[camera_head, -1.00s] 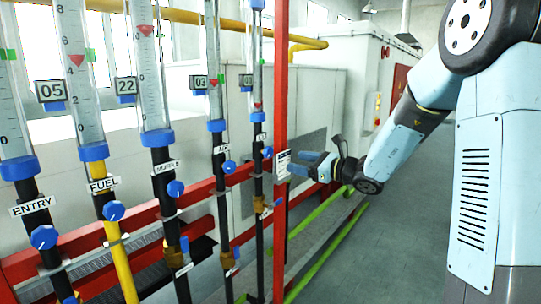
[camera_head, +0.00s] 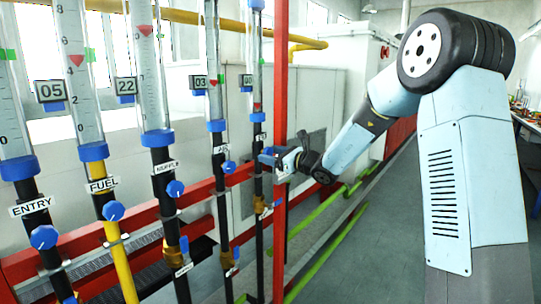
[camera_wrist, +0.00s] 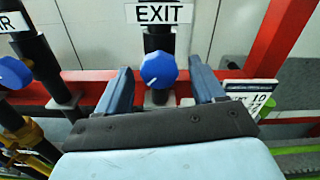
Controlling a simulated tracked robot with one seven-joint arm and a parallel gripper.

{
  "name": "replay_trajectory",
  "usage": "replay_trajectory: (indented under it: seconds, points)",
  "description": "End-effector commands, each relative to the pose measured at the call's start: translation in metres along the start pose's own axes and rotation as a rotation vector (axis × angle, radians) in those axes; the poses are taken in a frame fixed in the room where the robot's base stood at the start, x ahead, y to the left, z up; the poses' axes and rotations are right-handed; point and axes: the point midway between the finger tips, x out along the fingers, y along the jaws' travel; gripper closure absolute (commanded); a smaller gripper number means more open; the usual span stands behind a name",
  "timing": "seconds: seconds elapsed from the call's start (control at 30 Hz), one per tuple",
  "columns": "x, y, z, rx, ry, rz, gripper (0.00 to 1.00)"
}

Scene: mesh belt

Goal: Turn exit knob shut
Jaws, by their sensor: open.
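The exit knob (camera_wrist: 159,70) is a blue faceted knob on a black pipe, under a white label reading EXIT (camera_wrist: 158,14) in the wrist view. My gripper (camera_wrist: 160,84) is open, with one blue finger on each side of the knob. Gaps show between the knob and both fingers, so neither seems to touch it. The exit knob is hidden there by the gripper and post.
A red upright post (camera_head: 280,120) stands close beside my gripper. Other pipes with blue knobs, such as the entry knob (camera_head: 44,237), fuel knob (camera_head: 113,211) and muffle knob (camera_head: 175,188), stand to the left. A red rail (camera_wrist: 90,80) runs behind the pipes.

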Motion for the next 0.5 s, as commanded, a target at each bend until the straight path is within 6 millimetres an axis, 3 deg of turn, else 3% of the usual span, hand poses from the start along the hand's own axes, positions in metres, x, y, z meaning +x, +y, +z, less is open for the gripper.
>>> replay_trajectory:
  seconds: [0.2,0.5]
  points:
    - [0.014,0.001,0.000,0.000,-0.001,0.001,0.31]
    - [0.016,0.001,0.001,0.000,-0.001,0.001,0.31]
